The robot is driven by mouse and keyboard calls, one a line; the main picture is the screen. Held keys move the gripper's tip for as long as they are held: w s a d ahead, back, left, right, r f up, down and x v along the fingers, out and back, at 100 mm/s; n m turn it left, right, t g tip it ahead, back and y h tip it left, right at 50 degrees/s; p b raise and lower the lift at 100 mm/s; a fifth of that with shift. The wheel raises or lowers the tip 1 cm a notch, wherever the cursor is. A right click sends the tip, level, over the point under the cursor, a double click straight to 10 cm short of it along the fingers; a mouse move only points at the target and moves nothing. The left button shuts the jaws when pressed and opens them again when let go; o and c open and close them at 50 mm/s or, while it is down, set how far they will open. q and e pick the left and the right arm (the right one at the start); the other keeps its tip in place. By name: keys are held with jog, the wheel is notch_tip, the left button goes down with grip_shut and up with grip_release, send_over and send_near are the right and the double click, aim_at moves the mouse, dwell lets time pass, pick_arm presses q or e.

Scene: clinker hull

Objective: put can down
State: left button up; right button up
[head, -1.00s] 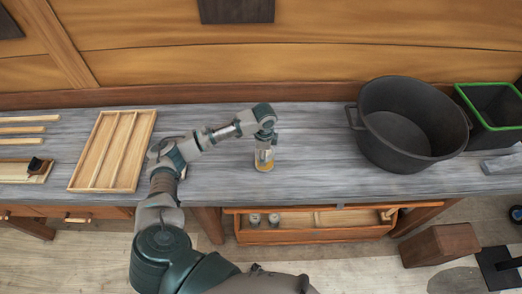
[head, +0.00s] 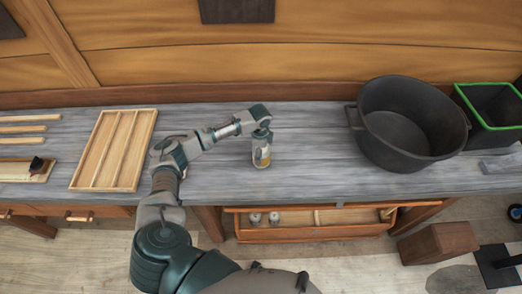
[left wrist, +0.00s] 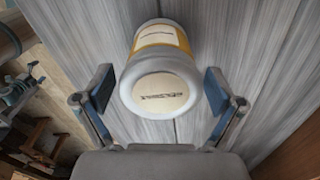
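The can (head: 261,155) is a pale cylinder with a yellow band, upright at the grey worktop (head: 310,165) in the head view. In the left wrist view the can (left wrist: 160,92) shows its round end with a pale printed label towards the camera. My left gripper (head: 261,140) is over the can from above, one blue-padded finger on each side. In the left wrist view narrow gaps show between the pads and the can, so the gripper looks open around it. The can's base contact is too small to confirm. My right gripper is not in view.
A large black pot (head: 372,145) stands to the right, beside a green-rimmed black bin (head: 480,137). A wooden divided tray (head: 142,150) lies to the left. An open drawer (head: 310,235) below the front edge holds two small cans (head: 264,219). Worktop around the can is clear.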

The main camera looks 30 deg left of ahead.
pick_arm(q)
jog(key=shift+a, duration=0.1)
jog(key=shift+r, duration=0.4)
notch_tip(320, 180, up, 11)
jog(key=b, duration=0.1)
jog(key=shift+r, duration=0.15)
dwell(0.3)
